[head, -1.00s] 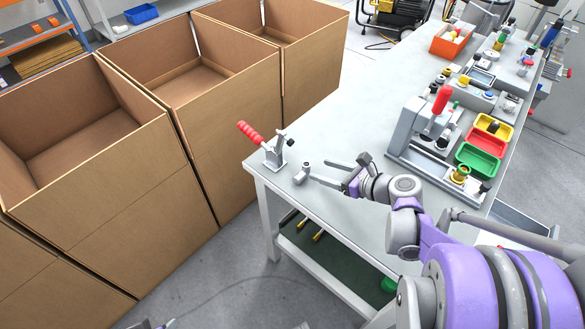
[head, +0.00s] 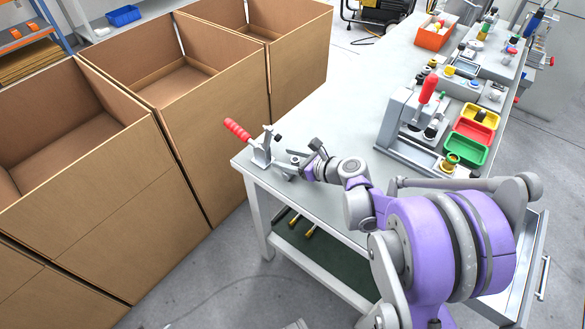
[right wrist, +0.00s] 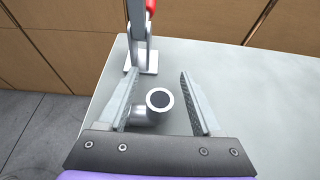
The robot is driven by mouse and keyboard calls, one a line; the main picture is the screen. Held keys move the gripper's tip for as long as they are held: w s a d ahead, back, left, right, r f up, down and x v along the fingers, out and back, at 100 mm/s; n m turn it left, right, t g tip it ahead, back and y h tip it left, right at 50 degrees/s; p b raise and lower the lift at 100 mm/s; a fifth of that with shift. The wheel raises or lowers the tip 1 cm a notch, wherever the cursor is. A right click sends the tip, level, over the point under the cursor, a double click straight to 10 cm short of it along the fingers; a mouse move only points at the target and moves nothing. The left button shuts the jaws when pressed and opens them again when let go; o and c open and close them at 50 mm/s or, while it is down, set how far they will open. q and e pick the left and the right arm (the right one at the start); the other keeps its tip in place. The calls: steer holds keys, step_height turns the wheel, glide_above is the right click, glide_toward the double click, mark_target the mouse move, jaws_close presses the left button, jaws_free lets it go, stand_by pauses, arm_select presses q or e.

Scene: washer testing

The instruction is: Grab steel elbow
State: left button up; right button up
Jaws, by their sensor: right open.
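The steel elbow (right wrist: 150,106) is a short grey bent pipe with a dark round opening. It sits on the light grey table near its front-left corner. My right gripper (right wrist: 158,78) is open, with one finger on each side of the elbow in the right wrist view. I cannot tell whether the left finger touches it. In the head view my right gripper (head: 282,163) is low over the table corner and mostly hides the elbow. My left gripper is not in view.
A toggle clamp with a red handle (head: 238,129) stands just beyond the fingertips. Large cardboard boxes (head: 215,130) stand left of the table. A press with a red handle (head: 428,90) and coloured trays (head: 467,150) are to the right. The table's middle is clear.

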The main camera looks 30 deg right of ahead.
jaws_close()
steer(key=shift+r, duration=0.15)
stand_by(0.4)
